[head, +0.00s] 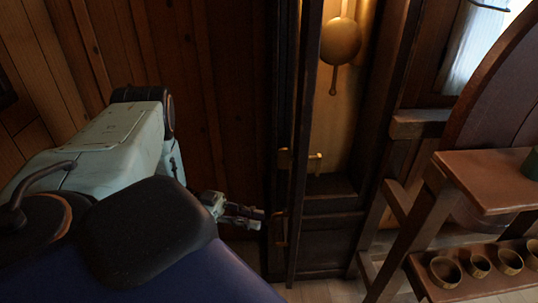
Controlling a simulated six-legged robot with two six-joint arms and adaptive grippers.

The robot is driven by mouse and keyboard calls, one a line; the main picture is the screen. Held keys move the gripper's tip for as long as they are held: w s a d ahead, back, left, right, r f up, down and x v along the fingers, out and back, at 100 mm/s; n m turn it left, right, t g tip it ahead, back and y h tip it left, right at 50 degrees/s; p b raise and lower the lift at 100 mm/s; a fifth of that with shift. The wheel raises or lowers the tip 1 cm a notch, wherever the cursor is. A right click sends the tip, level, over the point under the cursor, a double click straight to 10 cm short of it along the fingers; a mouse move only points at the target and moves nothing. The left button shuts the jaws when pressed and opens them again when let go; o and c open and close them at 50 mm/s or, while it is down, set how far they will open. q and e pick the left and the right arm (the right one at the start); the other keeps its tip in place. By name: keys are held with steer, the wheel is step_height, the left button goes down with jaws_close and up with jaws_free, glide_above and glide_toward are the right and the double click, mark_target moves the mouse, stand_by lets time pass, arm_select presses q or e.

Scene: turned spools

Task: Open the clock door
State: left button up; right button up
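The tall dark wooden clock case (330,204) stands at centre in the head view. Its brass pendulum (341,41) hangs in the lit interior, in plain sight. The clock door (302,130) shows nearly edge-on as a narrow dark upright on the case's left side, and it appears swung open. My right gripper is out of view.
A wooden shelf stand (487,178) is at right, with several small wooden cups (445,271) on its lower shelf. A plank wall (235,90) is behind my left arm. Pale floor shows at the bottom.

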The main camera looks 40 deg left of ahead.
arm_select(q)
steer(key=v, duration=0.6)
steer(key=shift+d+f, duration=0.1)
stand_by(0.6)
